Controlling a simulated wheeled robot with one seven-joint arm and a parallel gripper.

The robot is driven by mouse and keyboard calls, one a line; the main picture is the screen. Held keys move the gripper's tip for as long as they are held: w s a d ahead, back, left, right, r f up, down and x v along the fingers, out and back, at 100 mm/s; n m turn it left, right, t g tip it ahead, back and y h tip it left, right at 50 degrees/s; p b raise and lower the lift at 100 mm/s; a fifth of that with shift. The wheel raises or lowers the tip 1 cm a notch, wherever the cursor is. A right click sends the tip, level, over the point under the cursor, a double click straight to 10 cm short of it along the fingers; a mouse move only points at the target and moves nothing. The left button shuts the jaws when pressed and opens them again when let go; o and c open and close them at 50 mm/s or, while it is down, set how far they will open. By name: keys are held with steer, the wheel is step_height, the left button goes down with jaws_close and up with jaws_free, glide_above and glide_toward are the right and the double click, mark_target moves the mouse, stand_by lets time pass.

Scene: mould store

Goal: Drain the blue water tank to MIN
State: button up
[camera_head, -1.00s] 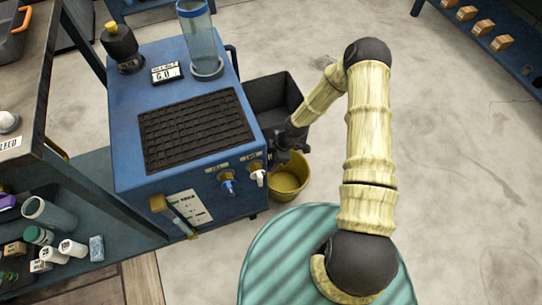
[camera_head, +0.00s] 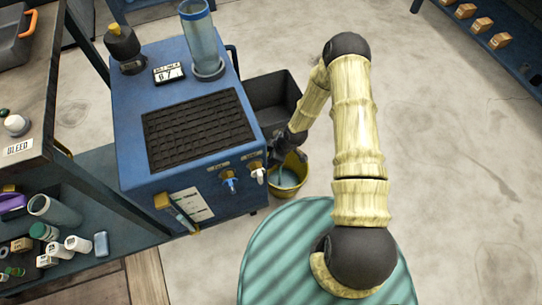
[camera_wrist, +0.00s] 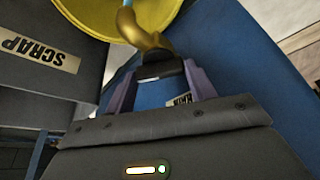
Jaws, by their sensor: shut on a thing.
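The blue water tank (camera_head: 140,105) is a blue cabinet with a black ribbed top. A slanted level tube (camera_head: 183,214) with yellow ends is on its front, too small to read. A blue-handled tap (camera_head: 229,182) and a white-handled tap (camera_head: 258,174) are at its front right. My gripper (camera_head: 284,146) is beside the tank's right side, its fingertips hidden in the head view. In the wrist view my gripper (camera_wrist: 160,80) is shut on a dark handle at a curved brass spout (camera_wrist: 148,38). A yellow bucket (camera_head: 293,190), with bluish water inside, stands below; its rim shows (camera_wrist: 107,22).
A black bin (camera_head: 270,92) stands behind the bucket; the wrist view shows a SCRAP label (camera_wrist: 40,50). A clear cylinder (camera_head: 200,40) and a small display (camera_head: 168,73) are on the tank. Shelves with bottles stand left.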

steer(key=o, duration=1)
steer(key=p+v, duration=0.5)
steer(key=v, duration=1.2)
steer(key=shift+d+r, duration=0.15)
